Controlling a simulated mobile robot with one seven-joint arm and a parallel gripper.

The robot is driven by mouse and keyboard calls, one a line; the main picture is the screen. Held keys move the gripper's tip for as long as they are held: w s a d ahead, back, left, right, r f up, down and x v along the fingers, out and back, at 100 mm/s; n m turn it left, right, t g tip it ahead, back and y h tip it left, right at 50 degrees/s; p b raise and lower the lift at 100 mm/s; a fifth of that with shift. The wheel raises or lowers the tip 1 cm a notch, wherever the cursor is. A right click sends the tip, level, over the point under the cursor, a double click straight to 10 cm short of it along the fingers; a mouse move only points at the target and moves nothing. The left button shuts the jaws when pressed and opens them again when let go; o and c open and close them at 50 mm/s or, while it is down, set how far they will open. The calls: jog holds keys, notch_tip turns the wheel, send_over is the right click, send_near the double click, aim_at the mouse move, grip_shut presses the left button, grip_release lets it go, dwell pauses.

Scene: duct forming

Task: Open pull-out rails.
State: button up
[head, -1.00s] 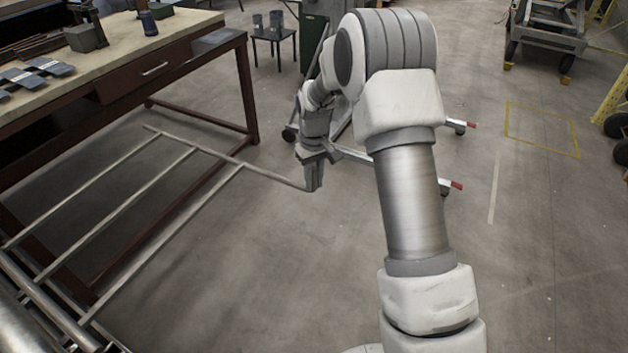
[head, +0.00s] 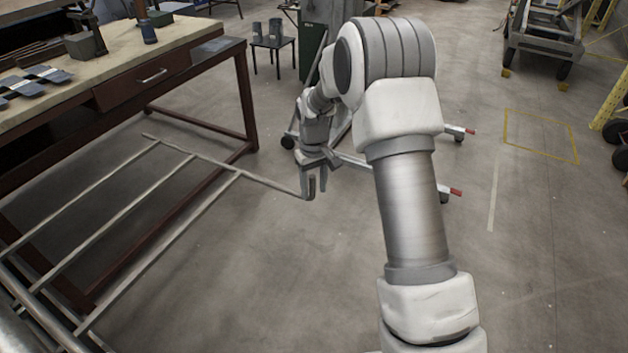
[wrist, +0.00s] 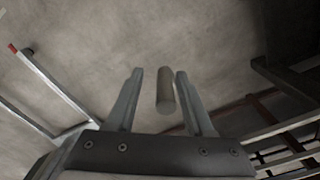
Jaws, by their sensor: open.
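The pull-out rails (head: 110,232) are several thin grey metal bars at the left of the head view, low beside the workbench. A long cross bar (head: 240,172) joins their far ends and runs right to a bent, handle-like end at my gripper. My gripper (head: 317,188) points down at that end and is open. In the wrist view the bar's round end (wrist: 165,93) shows between the two open fingers of my gripper (wrist: 158,75), nearer the right finger. I cannot tell whether a finger touches it.
A workbench (head: 165,58) with a drawer stands at the left, its dark red legs close to the rails. A wheeled stand with red-tipped legs (head: 425,190) is behind my gripper. The floor in front and to the right is mostly clear.

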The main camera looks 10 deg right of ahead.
notch_tip(320, 180, up, 18)
jog(key=shift+f+p, duration=0.25)
jog(key=shift+p, duration=0.15)
jog(key=s+d+r+m+t, duration=0.1)
jog(key=s+r, duration=0.4)
jog(key=s, duration=0.3)
jog(key=s+r+m+t, duration=0.1)
jog(key=s+r+t, duration=0.1)
jog(key=s+r, duration=0.5)
jog(key=s+d+f+m+t, duration=0.1)
jog(key=s+f, duration=0.3)
jog(key=s, duration=1.2)
jog(key=shift+s+d+m+t, duration=0.2)
jog(key=shift+m+t, duration=0.1)
jog(key=shift+t, duration=0.5)
jog(key=shift+a, duration=0.25)
